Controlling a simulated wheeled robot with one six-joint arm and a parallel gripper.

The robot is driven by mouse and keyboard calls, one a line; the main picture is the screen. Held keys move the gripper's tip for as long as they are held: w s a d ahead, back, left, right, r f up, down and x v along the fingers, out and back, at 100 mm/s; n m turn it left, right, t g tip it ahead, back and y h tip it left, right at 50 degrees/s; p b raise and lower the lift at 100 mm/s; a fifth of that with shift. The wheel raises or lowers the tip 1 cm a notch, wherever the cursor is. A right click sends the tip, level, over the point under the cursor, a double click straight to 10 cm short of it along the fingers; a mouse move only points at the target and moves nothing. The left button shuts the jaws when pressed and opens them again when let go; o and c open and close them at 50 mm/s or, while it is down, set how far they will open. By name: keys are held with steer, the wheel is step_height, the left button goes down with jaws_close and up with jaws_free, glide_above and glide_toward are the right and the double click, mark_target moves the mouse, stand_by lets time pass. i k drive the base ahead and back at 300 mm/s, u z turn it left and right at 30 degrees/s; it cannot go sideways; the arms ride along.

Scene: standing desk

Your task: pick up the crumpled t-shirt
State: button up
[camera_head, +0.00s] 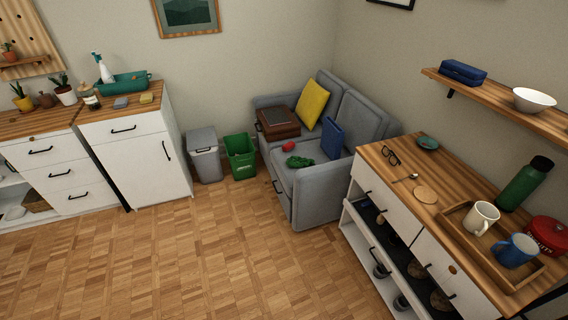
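A small crumpled green cloth (300,161), which looks like the t-shirt, lies on the seat of the grey sofa (318,205) in the head view. It is near the front of the seat. A small red item (288,146) lies just behind it to the left, and a blue book-like item (332,138) leans upright behind it to the right. My gripper is not in view.
A brown case (278,122) and a yellow cushion (312,104) are also on the sofa. A grey bin (204,160) and green bin (241,157) stand left of it. A wooden-topped cabinet (450,185) stands at right. The parquet floor (200,260) in front is clear.

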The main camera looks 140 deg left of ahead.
mark_target(296, 162)
steer(key=u, duration=4.45)
steer(key=i, duration=1.15)
steer(key=u, duration=1.05)
steer(key=i, duration=1.55)
steer(key=z, duration=0.4)
steer(key=i, duration=1.1)
steer(key=z, duration=0.5)
